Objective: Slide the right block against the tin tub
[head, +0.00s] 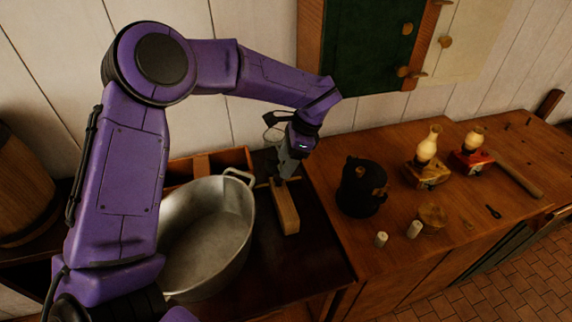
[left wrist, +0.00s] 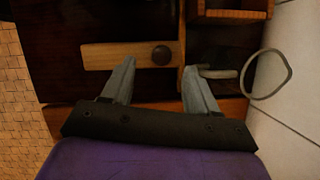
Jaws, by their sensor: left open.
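The wooden block (head: 287,213) lies on the dark counter to the right of the tin tub (head: 246,215), with a strip of dark counter between them. In the left wrist view the block (left wrist: 103,56) is long and pale, with a dark round knob near one end. My left gripper (head: 284,179) is low over the block's far end. In the left wrist view its fingers (left wrist: 160,68) are spread, with the knobbed end in the gap between them. I cannot tell whether they touch it. The tub is large, grey and handled, partly hidden by my left arm. My right gripper is not in view.
A wooden tray (head: 240,157) stands behind the tub by the wall. A wire loop (left wrist: 265,75) is close to the gripper.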

